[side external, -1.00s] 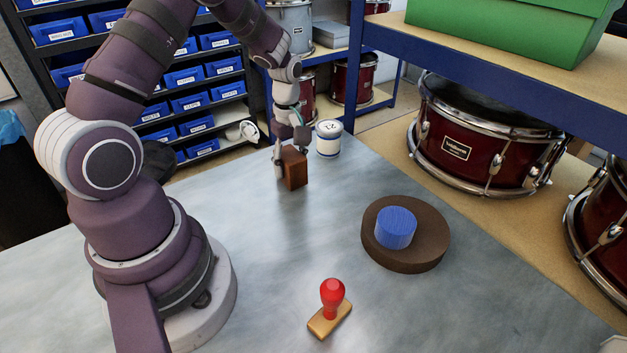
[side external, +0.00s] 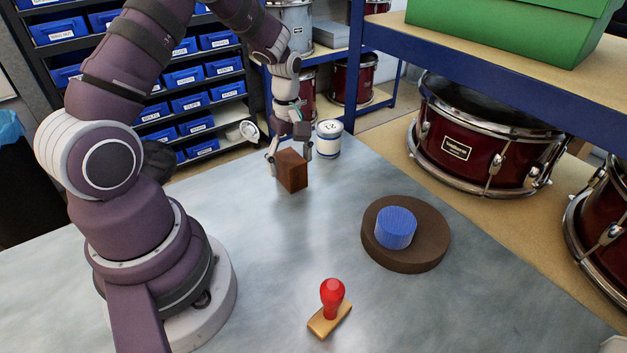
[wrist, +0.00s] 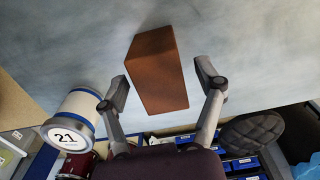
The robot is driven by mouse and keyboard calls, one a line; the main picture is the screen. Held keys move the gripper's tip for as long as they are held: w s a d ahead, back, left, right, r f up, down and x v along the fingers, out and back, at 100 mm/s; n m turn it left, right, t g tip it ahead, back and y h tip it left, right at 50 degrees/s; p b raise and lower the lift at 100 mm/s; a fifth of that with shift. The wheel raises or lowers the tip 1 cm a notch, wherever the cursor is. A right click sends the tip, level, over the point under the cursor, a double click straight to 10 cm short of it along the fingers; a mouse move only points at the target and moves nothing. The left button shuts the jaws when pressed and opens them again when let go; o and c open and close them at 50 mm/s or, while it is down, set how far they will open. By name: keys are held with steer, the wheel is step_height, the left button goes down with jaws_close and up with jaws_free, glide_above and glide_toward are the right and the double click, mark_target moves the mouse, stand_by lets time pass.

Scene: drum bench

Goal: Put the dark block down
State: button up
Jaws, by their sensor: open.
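The dark block (side external: 292,171) is a reddish-brown upright block that appears to rest on the grey bench top, towards its far end. My gripper (side external: 290,157) is above it with its fingers spread, one on each side of the block. In the wrist view the block (wrist: 158,75) lies between the open fingers of my gripper (wrist: 163,88), with a visible gap at the right finger and a narrower one at the left. The block's underside is hidden.
A white-and-blue tin marked 21 (side external: 328,139) stands close to the block, on its right. A brown disc (side external: 430,250) carrying a blue ribbed cylinder (side external: 396,227) and a red-handled stamp (side external: 331,305) are nearer. The bench between (side external: 270,240) is clear.

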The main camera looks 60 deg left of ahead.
mark_target(290, 157)
step_height(290, 157, up, 11)
steer(key=shift+f, duration=0.15)
steer(key=s+d+r+m+t, duration=0.5)
steer(key=s+d+r+m, duration=0.2)
steer(key=m, duration=1.1)
steer(key=s+d, duration=0.2)
steer(key=d, duration=0.2)
steer(key=shift+s+d+t, duration=0.25)
steer(key=shift+t, duration=0.05)
